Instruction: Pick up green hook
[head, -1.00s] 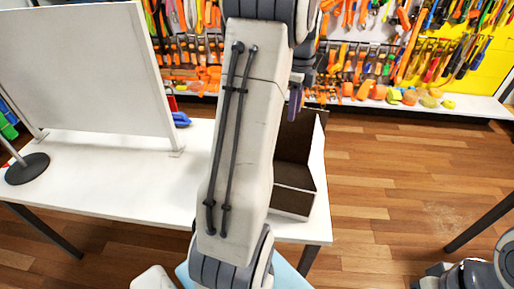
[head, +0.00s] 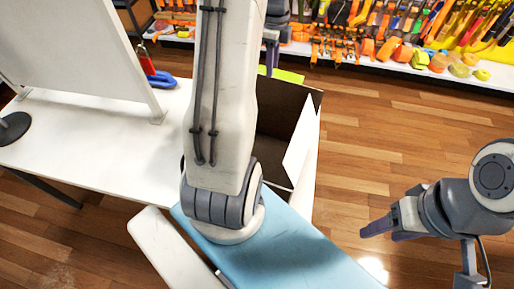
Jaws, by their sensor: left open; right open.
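I cannot make out a green hook for certain. A lime-green piece (head: 289,76) shows just behind the box, partly hidden by my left arm and the box; its shape is unclear. My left gripper (head: 271,55) is at the top middle, beyond my large arm link, with its fingers pointing down near the far side of the box. It is open and holds nothing that I can see. My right gripper (head: 378,231) is at the right, above the wooden floor, open and empty, apart from everything.
An open box (head: 309,140) with a dark inside stands at the right end of the white table (head: 110,150). A white upright panel (head: 75,50) stands at the left. A blue-and-red tool (head: 161,79) lies behind it. Tool racks line the back. Floor at the right is clear.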

